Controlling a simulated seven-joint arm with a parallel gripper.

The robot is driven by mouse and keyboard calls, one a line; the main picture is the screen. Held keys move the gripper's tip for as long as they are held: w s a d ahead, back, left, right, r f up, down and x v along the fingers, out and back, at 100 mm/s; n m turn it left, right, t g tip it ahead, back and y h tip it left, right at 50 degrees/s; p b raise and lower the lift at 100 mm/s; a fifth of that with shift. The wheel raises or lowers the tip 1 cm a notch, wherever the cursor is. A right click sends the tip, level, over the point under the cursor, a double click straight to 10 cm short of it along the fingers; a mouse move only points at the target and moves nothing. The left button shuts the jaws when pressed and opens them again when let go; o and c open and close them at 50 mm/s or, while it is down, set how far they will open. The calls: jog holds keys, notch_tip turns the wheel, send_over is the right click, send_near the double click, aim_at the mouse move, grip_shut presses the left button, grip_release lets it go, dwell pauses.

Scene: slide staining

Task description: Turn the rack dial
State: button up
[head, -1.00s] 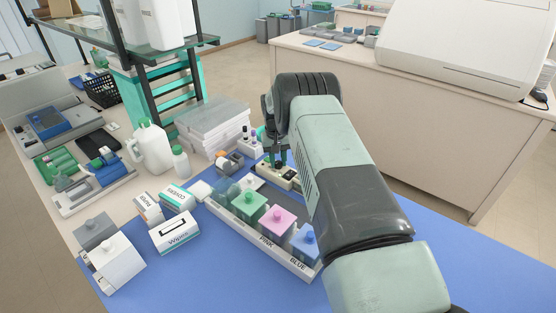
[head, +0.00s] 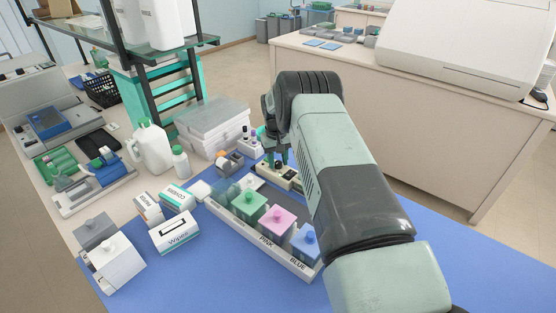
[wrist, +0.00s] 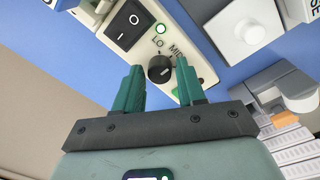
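The rack dial (wrist: 160,69) is a small black round knob on the cream control box (wrist: 205,77), which also shows in the head view (head: 266,170). LO and MID are printed by the dial; its exact pointer setting is hard to read. My gripper (wrist: 159,67) has its two green fingers apart, one on each side of the dial, with a gap visible on both sides. In the head view my gripper (head: 276,158) is over the box, and the dial is hard to make out there.
A black rocker switch (wrist: 128,25) and a lit green lamp (wrist: 160,28) are on the same box. The staining rack (head: 230,220) with green, pink and blue lidded jars stands in front. Bottles (head: 250,142) stand behind. The blue mat at right is clear.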

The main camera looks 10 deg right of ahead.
notch_tip(320, 180, up, 11)
jog(key=shift+a, duration=0.25)
dwell(0.4)
jog(key=shift+s+f, duration=0.1)
notch_tip(320, 180, up, 14)
jog(key=t, duration=0.1)
send_over(277, 163)
jog(key=s, duration=0.4)
jog(key=s+d+r+t, duration=0.1)
jog(key=s+r+t, duration=0.1)
jog(key=s+r, duration=1.05)
jog(key=s+d+r+m+t, duration=0.1)
jog(key=s+r, duration=0.2)
jog(key=s, duration=0.5)
jog(key=s+r, duration=0.3)
jog(key=s, duration=0.4)
jog(key=s+f+t, duration=0.1)
jog(key=s+f, duration=0.2)
jog(key=s, duration=1)
jog(key=shift+d+f+m+y, duration=0.3)
jog(key=shift+d+f+m, duration=0.05)
jog(key=shift+m, duration=0.05)
